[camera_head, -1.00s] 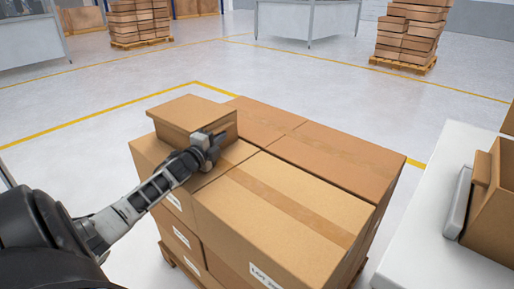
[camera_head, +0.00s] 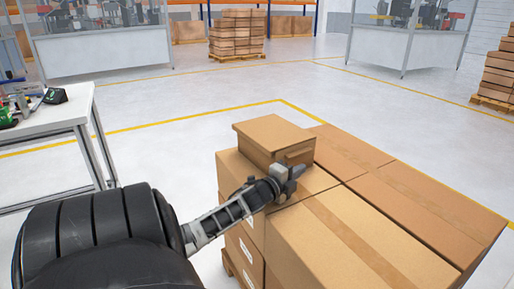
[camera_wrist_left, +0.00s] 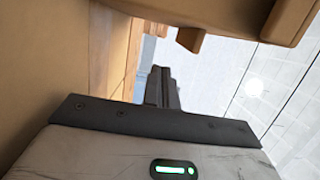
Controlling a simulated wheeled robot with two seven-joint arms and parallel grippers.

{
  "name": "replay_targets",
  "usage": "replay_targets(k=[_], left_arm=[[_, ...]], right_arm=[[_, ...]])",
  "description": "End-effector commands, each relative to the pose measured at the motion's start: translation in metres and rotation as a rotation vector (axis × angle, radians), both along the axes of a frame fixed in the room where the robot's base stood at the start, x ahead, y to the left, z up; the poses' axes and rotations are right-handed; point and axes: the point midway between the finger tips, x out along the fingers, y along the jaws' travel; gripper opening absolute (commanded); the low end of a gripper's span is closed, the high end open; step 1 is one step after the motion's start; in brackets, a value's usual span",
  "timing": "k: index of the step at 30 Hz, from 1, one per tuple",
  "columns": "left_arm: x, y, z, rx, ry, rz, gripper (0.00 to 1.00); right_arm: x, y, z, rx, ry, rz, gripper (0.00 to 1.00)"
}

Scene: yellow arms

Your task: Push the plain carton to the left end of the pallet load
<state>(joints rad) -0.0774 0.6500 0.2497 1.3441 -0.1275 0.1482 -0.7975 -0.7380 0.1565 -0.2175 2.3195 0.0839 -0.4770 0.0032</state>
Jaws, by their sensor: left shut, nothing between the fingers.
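The plain carton (camera_head: 272,134), a small brown box with an overhanging top and a small ledge on its side, sits on top of the left end of the pallet load (camera_head: 375,235). My left gripper (camera_head: 297,176) is shut and empty, just in front of the carton's near side, low over the load's top. In the left wrist view the shut fingers (camera_wrist_left: 162,88) point away, with a carton's underside edge and ledge (camera_wrist_left: 230,18) above them and a brown cardboard surface (camera_wrist_left: 55,60) at left. Whether the fingers touch the carton cannot be told. My right gripper is out of view.
A white workbench (camera_head: 50,112) with tools stands at the left. Open grey floor with yellow lines (camera_head: 190,118) lies around the load. Other loaded pallets (camera_head: 237,35) and glazed enclosures (camera_head: 100,40) stand far back.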

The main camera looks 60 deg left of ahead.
Motion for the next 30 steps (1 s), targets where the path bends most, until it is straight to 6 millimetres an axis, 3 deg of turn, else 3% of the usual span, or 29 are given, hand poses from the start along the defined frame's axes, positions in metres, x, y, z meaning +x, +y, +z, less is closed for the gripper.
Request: replay_targets(k=[9, 18, 24, 30], left_arm=[[-0.080, -0.020, -0.001, -0.004, 0.003, -0.001, 0.00], [-0.144, -0.034, -0.001, -0.002, 0.001, 0.000, 0.00], [-0.164, -0.039, 0.000, -0.002, -0.001, -0.001, 0.00], [-0.168, -0.040, 0.000, -0.001, -0.002, -0.002, 0.00]], right_arm=[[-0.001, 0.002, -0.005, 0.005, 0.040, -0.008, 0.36], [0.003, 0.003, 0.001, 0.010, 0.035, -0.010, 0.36], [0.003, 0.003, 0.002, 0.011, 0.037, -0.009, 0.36], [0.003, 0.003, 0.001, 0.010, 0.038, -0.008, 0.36]])
